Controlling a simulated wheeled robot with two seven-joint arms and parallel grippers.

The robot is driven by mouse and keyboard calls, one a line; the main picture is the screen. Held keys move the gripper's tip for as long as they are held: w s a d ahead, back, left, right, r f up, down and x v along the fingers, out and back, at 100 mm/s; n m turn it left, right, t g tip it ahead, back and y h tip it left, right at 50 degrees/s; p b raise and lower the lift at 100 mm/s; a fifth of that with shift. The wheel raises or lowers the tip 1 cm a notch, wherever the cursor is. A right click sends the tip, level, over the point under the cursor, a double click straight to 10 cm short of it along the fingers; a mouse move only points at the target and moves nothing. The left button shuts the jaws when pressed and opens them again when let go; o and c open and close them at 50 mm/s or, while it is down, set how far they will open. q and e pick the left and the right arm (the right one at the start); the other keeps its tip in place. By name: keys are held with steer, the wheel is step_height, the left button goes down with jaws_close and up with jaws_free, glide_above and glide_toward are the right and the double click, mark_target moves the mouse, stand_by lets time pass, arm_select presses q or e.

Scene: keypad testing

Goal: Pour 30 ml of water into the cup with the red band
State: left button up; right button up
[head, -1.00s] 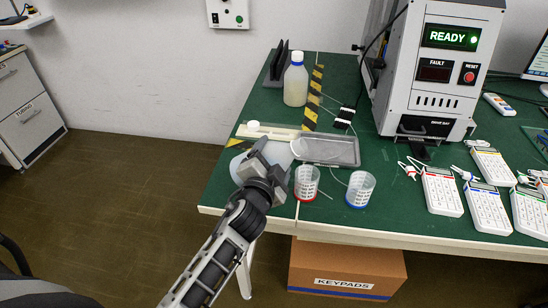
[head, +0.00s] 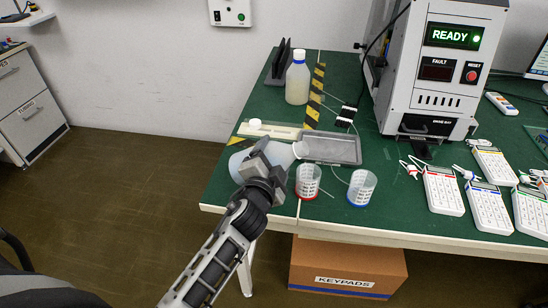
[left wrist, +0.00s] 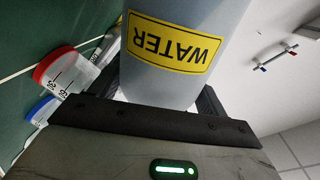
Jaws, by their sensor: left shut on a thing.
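My left gripper (head: 265,160) is shut on a translucent water container with a yellow WATER label (left wrist: 172,42). In the head view the container (head: 280,154) lies tilted behind the gripper, its narrower end to the right, and my fingers hide its middle. The cup with the red band (head: 308,183) stands upright at the table's front edge, below and right of that end. It also shows in the left wrist view (left wrist: 58,66). I cannot tell how much water is in it. The cup with the blue band (head: 361,188) stands to its right. No stream of water can be made out.
A grey metal tray (head: 345,151) lies behind the cups. A capped bottle (head: 298,82) stands farther back by a striped strip. The test machine (head: 432,80) and several keypads (head: 443,190) take up the right. The table's front edge is close to the cups.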

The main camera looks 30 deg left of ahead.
arm_select(q)
steer(key=shift+a+f+m, duration=0.25)
steer(key=shift+f+m, duration=0.45)
steer(key=shift+m, duration=0.6)
stand_by(1.3)
steer(key=shift+r+y, duration=0.25)
steer(key=shift+y, duration=0.15)
stand_by(0.3)
steer(key=shift+m+p, duration=0.3)
steer(key=shift+p, duration=0.05)
steer(key=shift+s+r, duration=0.1)
steer(key=shift+r, duration=0.05)
steer(key=shift+r+m+p, duration=0.6)
steer(key=shift+m+p, duration=0.3)
steer(key=shift+p, duration=0.05)
stand_by(2.2)
